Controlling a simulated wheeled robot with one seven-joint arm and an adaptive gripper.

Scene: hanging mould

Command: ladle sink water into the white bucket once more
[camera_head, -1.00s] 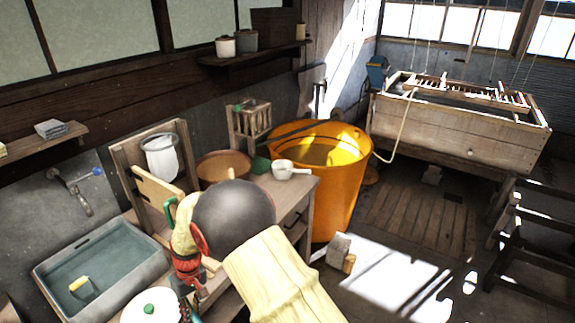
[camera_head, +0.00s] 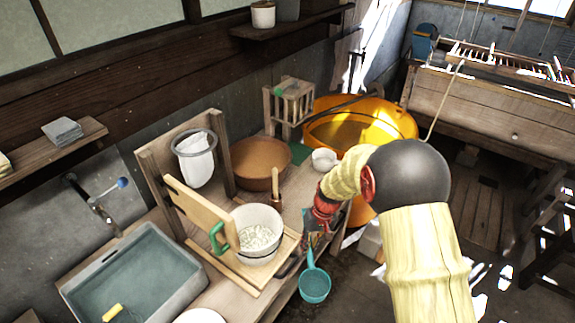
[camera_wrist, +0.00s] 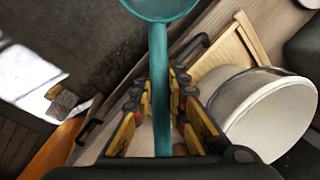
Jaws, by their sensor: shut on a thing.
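My gripper (camera_head: 312,236) is shut on the handle of a teal ladle (camera_head: 314,286). In the wrist view the handle runs between the fingers (camera_wrist: 160,95) and the ladle cup (camera_wrist: 160,8) is cut off at the top edge. In the head view the cup hangs past the bench's front edge, lower right of the white bucket; its contents are unclear. The white bucket (camera_head: 258,250) stands on the bench with pale lumps inside and also shows in the wrist view (camera_wrist: 268,112). The grey sink (camera_head: 188,292) at lower left holds water (camera_head: 140,268) and a yellow-ended object (camera_head: 112,312).
A wooden board stand (camera_head: 190,205) with a green handle stands between sink and bucket. A brown bowl (camera_head: 262,158), a white cup (camera_head: 324,160) and an orange tub (camera_head: 400,118) are behind. A tap (camera_head: 95,205) reaches over the sink.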

